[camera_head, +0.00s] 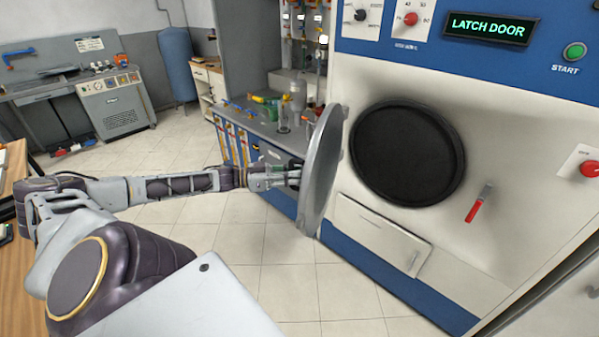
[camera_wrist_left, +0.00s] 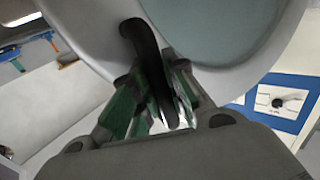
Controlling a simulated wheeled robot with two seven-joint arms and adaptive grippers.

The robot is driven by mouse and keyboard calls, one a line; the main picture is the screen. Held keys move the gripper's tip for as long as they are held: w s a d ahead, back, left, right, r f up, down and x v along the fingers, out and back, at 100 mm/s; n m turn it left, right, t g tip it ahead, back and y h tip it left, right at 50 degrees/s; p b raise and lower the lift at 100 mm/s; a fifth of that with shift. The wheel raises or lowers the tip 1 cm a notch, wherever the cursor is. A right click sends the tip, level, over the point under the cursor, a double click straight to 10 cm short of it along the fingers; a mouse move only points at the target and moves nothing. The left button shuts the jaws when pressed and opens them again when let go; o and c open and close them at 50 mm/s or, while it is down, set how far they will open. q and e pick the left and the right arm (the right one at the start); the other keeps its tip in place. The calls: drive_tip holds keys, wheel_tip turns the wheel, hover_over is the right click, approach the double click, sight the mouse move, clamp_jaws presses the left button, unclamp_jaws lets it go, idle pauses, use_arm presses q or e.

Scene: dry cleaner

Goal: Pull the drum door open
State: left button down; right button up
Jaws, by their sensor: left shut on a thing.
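The round grey drum door (camera_head: 321,170) stands swung out from the machine, seen nearly edge-on in the head view. The dark round drum opening (camera_head: 407,153) is uncovered to its right. My left gripper (camera_head: 290,176) is at the outer face of the door. In the left wrist view, the green-padded fingers of my left gripper (camera_wrist_left: 160,110) are shut around the curved black door handle (camera_wrist_left: 146,50). The door face (camera_wrist_left: 220,30) fills the top of that view. A red-handled latch lever (camera_head: 479,204) is on the front panel, right of the opening. My right gripper is not in view.
The machine's blue panel has a display (camera_head: 490,27) reading LATCH DOOR and a green start button (camera_head: 574,51). A lower hatch (camera_head: 381,237) is below the opening. A workbench (camera_head: 262,125) with tools stands behind the door. Tiled floor (camera_head: 255,270) is clear below.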

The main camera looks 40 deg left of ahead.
use_arm(q)
drive_tip(key=s+a+m+g+h+b, duration=0.3)
drive_tip(key=a+b, duration=0.2)
drive_tip(key=a, duration=0.8)
drive_tip(key=shift+a+f+g, duration=0.2)
drive_tip(key=shift+a+g, duration=0.1)
drive_tip(key=shift+a, duration=0.1)
idle(0.5)
drive_tip(key=c, duration=1.6)
unclamp_jaws()
drive_tip(key=shift+c, duration=0.2)
drive_tip(key=shift+o, duration=1.1)
drive_tip(key=shift+s+a+r, duration=0.1)
drive_tip(key=shift+s+r, duration=0.05)
drive_tip(key=shift+s, duration=0.05)
drive_tip(key=shift+w, duration=0.15)
